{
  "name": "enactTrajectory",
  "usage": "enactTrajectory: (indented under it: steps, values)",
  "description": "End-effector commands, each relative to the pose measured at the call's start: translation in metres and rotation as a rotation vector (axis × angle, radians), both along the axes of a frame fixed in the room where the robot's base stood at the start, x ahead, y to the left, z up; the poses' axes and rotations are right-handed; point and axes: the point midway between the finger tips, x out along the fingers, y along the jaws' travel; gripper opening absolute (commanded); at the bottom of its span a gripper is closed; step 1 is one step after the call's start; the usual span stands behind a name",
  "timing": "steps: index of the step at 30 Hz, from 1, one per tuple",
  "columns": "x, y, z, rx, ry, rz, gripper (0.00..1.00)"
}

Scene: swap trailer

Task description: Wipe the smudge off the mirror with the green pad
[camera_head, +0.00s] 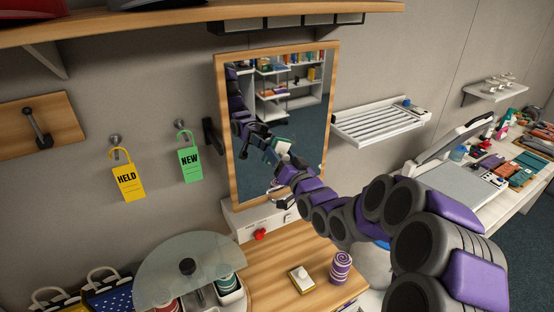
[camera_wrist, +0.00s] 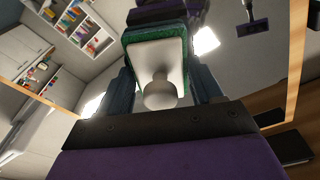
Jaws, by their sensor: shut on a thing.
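The wood-framed mirror (camera_head: 312,120) hangs on the wall in the head view. Its glass fills much of the wrist view, with the frame (camera_wrist: 297,60) at the right. My gripper (camera_head: 284,166) is at the lower middle of the mirror. In the wrist view my gripper (camera_wrist: 162,92) is shut on the green pad (camera_wrist: 157,52), which has a green edge, a pale back and a round knob. The pad lies toward the glass; I cannot tell whether it touches. My arm's reflection shows in the mirror. I cannot make out the smudge; my arm and the pad hide part of the glass.
A white box with a red knob (camera_head: 260,234) sits below the mirror. A white-knobbed block (camera_head: 300,279) and a purple striped cylinder (camera_head: 341,267) stand on the wooden counter (camera_head: 268,268). A slatted rack (camera_head: 378,122) is right of the mirror; a green tag (camera_head: 190,163) hangs left.

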Motion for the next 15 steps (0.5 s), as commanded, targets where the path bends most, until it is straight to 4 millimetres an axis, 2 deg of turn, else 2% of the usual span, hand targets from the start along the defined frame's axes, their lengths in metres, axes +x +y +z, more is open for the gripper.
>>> enactTrajectory:
  steps: [6,15]
  values:
    - [0.010,-0.016,0.001,0.000,-0.002,-0.003,0.41]
    - [0.014,-0.022,0.001,0.000,-0.001,-0.003,0.41]
